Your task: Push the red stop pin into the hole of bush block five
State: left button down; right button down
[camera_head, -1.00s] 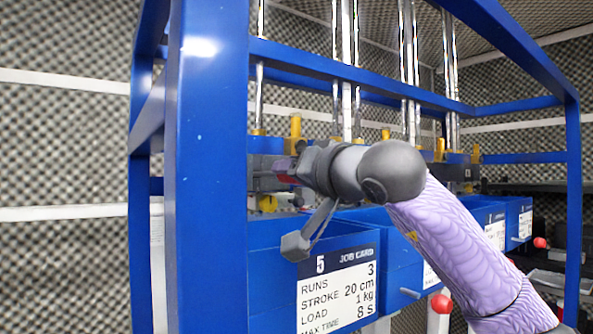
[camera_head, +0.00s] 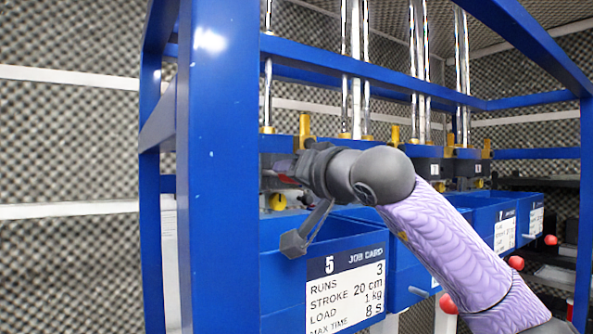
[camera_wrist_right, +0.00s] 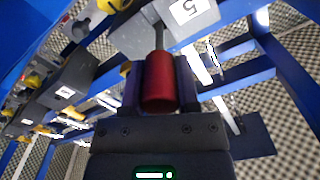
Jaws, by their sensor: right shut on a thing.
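The red stop pin (camera_wrist_right: 160,84) is between the two dark fingers of my right gripper (camera_wrist_right: 159,80), which is shut on it. Its thin grey shaft points at bush block five (camera_wrist_right: 140,36), a grey block with a white "5" label. The shaft's tip meets the block's face in the wrist view; I cannot tell how deep it sits. In the head view my right gripper (camera_head: 288,170) is by the block row, partly hidden by its wrist and the blue post, with a little red showing. My left gripper is not in view.
A blue frame post (camera_head: 217,170) stands close at the left of my right gripper. Below hangs a blue box with job card 5 (camera_head: 345,290). Yellow pegs (camera_head: 304,130) and steel rods (camera_head: 344,70) rise nearby. Another block, labelled 7 (camera_wrist_right: 68,92), is at the wrist view's left.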

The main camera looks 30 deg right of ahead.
jog(key=shift+c, duration=1.3)
grip_release()
jog(key=shift+s+f, duration=0.1)
jog(key=s+b, duration=0.4)
jog(key=s, duration=0.5)
jog(key=shift+s+d+b, duration=0.25)
jog(key=shift+d+b, duration=0.05)
jog(key=shift+d, duration=0.1)
